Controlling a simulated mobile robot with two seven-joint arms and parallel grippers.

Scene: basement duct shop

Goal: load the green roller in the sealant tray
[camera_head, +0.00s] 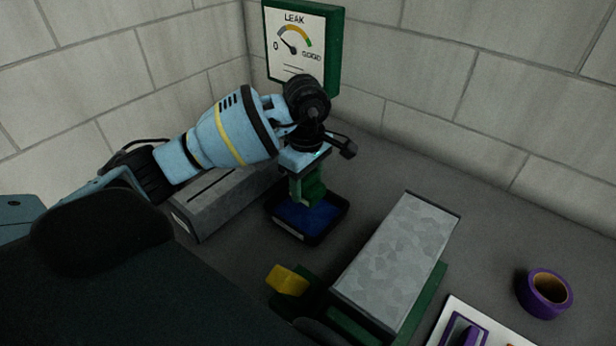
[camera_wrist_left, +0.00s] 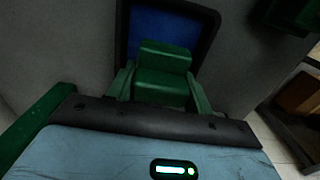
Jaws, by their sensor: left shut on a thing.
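My left gripper (camera_head: 308,185) points down over the sealant tray and is shut on the green roller (camera_head: 315,184). The sealant tray (camera_head: 281,226) is a black, shallow tray with blue sealant (camera_head: 325,213) in it. The roller's lower end overlaps the blue in the head view; I cannot tell whether it touches the sealant. In the left wrist view the green roller (camera_wrist_left: 163,72) sits between the fingers, with the blue sealant (camera_wrist_left: 150,22) and dark tray rim (camera_wrist_left: 214,17) beyond it.
A grey metal duct piece (camera_head: 205,207) lies left of the tray. A larger galvanized duct (camera_head: 398,262) rests on a green stand to the right, near a yellow block (camera_head: 287,280). Purple tape (camera_head: 545,293) lies far right. A leak gauge (camera_head: 301,45) hangs on the block wall behind.

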